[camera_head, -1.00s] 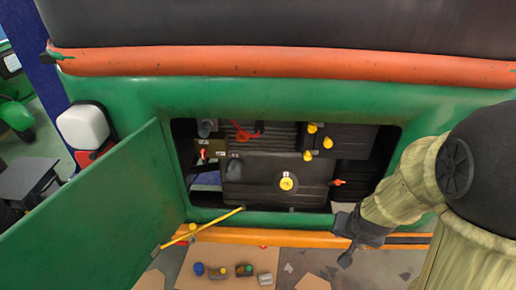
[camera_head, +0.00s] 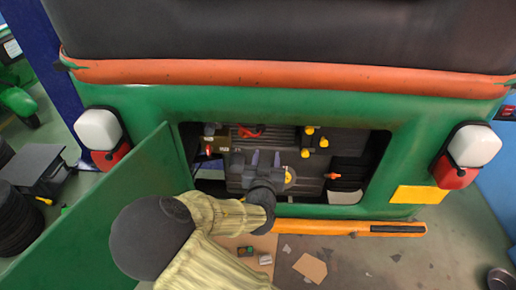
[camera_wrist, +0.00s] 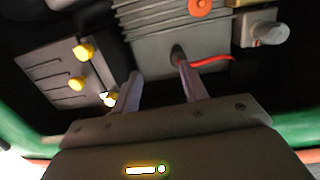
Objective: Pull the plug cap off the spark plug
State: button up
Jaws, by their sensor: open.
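The engine (camera_head: 335,165) sits inside the open bay of the green vehicle. A red lead (camera_head: 250,131) shows at its upper left, beside the ribbed part. In the wrist view the red lead (camera_wrist: 212,62) runs to a small dark rounded piece (camera_wrist: 178,53), probably the plug cap, by the right finger's tip. The spark plug itself cannot be made out. My gripper (camera_head: 265,158) is open at the engine, below the red lead in the head view. In the wrist view my gripper (camera_wrist: 158,70) has its fingers apart, with nothing clearly held between them.
Yellow caps (camera_head: 325,142) stand on the engine's right part. A grey cylinder (camera_wrist: 268,34) sits near the lead in the wrist view. The green door (camera_head: 110,205) hangs open at left. The bay's frame (camera_head: 383,165) and the orange bumper (camera_head: 335,228) bound the opening.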

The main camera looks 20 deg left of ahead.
aim_at(261, 131)
jog(key=shift+s+a+r+n+t+y, duration=0.15)
jog(key=shift+s+a+r+y, duration=0.15)
jog(key=shift+a+r, duration=0.2)
jog(key=shift+s+a+r+n+t+y, duration=0.15)
jog(key=shift+a+r+y, duration=0.25)
jog(key=shift+a, duration=0.2)
jog(key=shift+w, duration=0.1)
jog(key=shift+b+x, duration=0.4)
jog(key=shift+x, duration=4.5)
jog(key=c, duration=0.8)
